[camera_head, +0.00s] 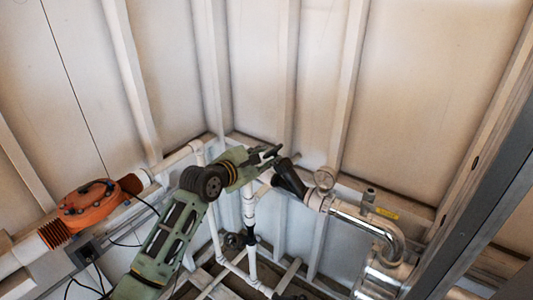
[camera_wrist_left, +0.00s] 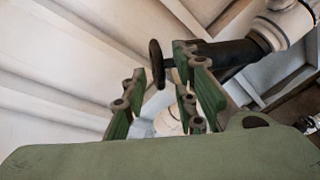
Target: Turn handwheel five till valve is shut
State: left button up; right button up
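A black handwheel (camera_wrist_left: 156,64) shows nearly edge-on in the left wrist view, on a short stem from a black valve body (camera_wrist_left: 221,52). The black valve body also shows in the head view (camera_head: 290,179), just right of my left gripper (camera_head: 270,154). In the left wrist view my left gripper (camera_wrist_left: 161,77) has its green fingers spread apart. The handwheel appears in the gap near the fingertips; whether a finger touches it I cannot tell. In the head view the gripper hides the wheel or makes it hard to pick out. No number is readable. My right gripper is not in view.
An orange device (camera_head: 90,206) sits on a white pipe at the left. A shiny metal pipe (camera_head: 372,225) bends down right of the valve. White vertical pipes (camera_head: 249,205) stand below the gripper. A grey beam (camera_head: 475,215) crosses the right side. Panelled walls stand behind.

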pick_arm(q)
jog(key=shift+x, duration=0.9)
grip_shut()
